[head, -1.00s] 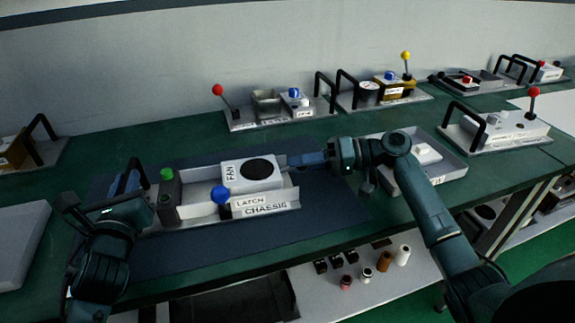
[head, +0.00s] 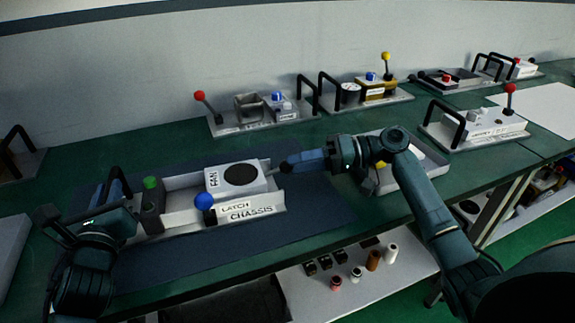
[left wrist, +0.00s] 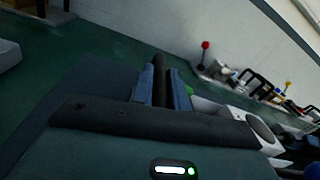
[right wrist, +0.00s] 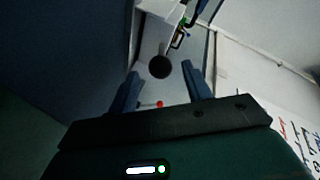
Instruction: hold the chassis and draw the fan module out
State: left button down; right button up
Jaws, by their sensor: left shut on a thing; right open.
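The chassis (head: 265,206) is a light grey tray lying on the dark mat. The white fan module (head: 214,187), with a dark round fan on top, sits in its right part. A blue-knobbed latch (head: 204,202) stands at the front wall, and a green-topped dark post (head: 151,200) stands further left. My left gripper (head: 119,186) is shut on the chassis's black handle (left wrist: 160,88) at the left end. My right gripper (head: 284,166) is open, just right of the fan module. In the right wrist view, a dark round thing (right wrist: 160,66) lies ahead between the open fingers.
Several lever units stand along the back, including a red-knobbed one (head: 200,96). Another unit (head: 490,127) stands at the right. Small spools lie on the shelf below the table's front edge.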

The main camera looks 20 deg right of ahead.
pick_arm(q)
jog(key=shift+a+f, duration=0.1)
jog(key=shift+f, duration=0.35)
pick_arm(e)
jog(key=v, duration=0.9)
jog(key=shift+s+d, duration=0.1)
jog(key=shift+s, duration=0.05)
pick_arm(q)
jog(key=c, duration=1.5)
grip_release()
jog(key=shift+w, duration=0.1)
jog(key=shift+c, duration=0.2)
jog(key=shift+o, duration=1.2)
jog(key=shift+r, duration=0.2)
jog(key=s, duration=0.8)
jog(key=s+a, duration=0.1)
jog(key=s, duration=0.3)
jog(key=shift+s, duration=0.15)
